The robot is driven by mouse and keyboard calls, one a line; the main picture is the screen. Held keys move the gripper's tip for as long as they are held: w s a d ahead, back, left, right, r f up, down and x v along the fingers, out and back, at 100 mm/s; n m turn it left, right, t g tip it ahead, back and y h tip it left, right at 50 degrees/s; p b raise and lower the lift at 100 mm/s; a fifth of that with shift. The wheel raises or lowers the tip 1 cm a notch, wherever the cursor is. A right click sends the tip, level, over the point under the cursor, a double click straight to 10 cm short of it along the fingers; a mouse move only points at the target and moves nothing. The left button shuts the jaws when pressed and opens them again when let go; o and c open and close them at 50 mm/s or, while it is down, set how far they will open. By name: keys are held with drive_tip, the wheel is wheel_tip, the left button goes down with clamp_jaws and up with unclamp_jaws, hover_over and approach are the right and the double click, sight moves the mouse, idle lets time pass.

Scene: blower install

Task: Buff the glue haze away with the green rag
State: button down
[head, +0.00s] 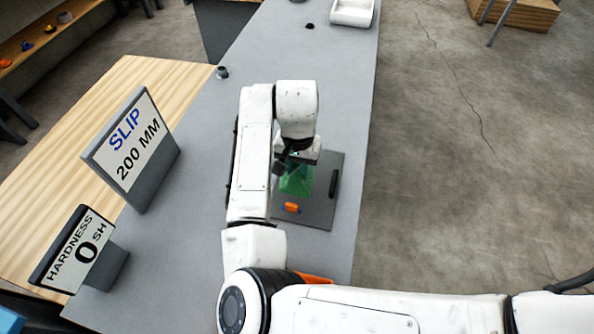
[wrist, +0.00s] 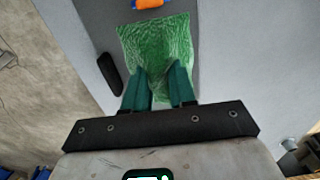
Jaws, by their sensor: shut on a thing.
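The green rag (wrist: 157,45) is bunched between the two fingers of my gripper (wrist: 160,85) in the wrist view, with its free part spread out beyond the fingertips. In the head view the green rag (head: 297,180) shows below my wrist, over a dark grey plate (head: 322,190) on the bench. My gripper is shut on the rag. Part of the rag is hidden by my arm in the head view. I cannot make out any glue haze; the rag and arm cover part of the plate.
An orange object (head: 291,207) lies on the plate near the rag. A black bar (head: 333,183) lies at the plate's right side. Two signs, SLIP 200 MM (head: 130,150) and HARDNESS 0 SH (head: 80,250), stand at the left. A white tray (head: 352,12) sits at the far end.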

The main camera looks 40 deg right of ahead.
drive_tip(key=shift+r+p, duration=0.75)
drive_tip(key=shift+r, duration=0.5)
drive_tip(key=shift+f, duration=0.1)
